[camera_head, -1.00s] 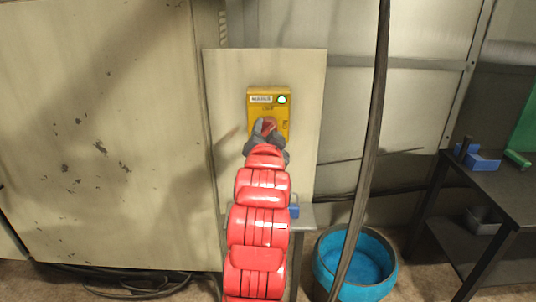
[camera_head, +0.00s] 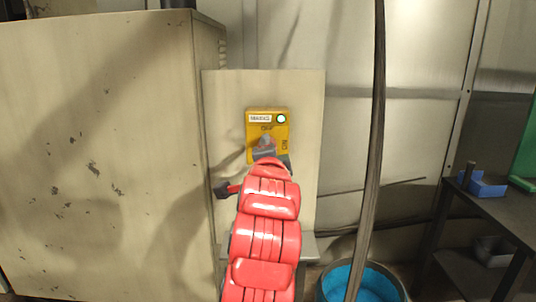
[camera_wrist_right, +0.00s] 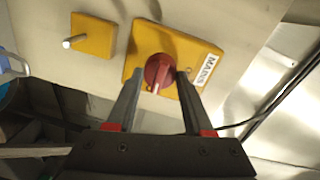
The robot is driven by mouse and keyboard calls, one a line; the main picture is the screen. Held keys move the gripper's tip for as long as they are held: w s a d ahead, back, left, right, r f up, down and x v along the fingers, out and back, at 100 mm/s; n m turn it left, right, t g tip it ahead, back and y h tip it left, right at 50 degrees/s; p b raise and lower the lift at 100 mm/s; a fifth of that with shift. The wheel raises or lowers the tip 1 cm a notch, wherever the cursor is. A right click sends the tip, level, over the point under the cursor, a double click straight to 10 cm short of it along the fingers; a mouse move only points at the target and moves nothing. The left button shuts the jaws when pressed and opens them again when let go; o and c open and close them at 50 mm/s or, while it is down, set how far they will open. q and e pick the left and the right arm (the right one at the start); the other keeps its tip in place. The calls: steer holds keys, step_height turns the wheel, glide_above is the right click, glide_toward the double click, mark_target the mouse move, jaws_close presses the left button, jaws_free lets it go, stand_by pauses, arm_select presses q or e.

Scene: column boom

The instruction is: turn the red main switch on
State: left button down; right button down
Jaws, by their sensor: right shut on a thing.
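The yellow switch box (camera_head: 282,152) is on the pale upright panel, with a MAINS label and a lit round lamp at its top. OFF is marked above the knob and ON at its right. My right gripper (camera_head: 265,146) covers the knob there. In the right wrist view, the red main switch (camera_wrist_right: 158,73) sits on its yellow plate (camera_wrist_right: 135,58) between the two fingers of my right gripper (camera_wrist_right: 159,74), which is shut on it. Its grip bar points down in that view, away from alignment with the label. My left gripper is out of view.
A second yellow plate (camera_wrist_right: 92,35) with a pale metal peg is beside the switch plate. A big beige cabinet (camera_head: 100,150) stands left. A blue tub (camera_head: 345,283) and a dark table (camera_head: 510,205) are at lower right.

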stand_by(0.4)
steer(key=shift+c, duration=1.4)
jaws_free()
steer(key=s+r+b, duration=0.1)
steer(key=s, duration=1.6)
steer(key=shift+s, duration=0.2)
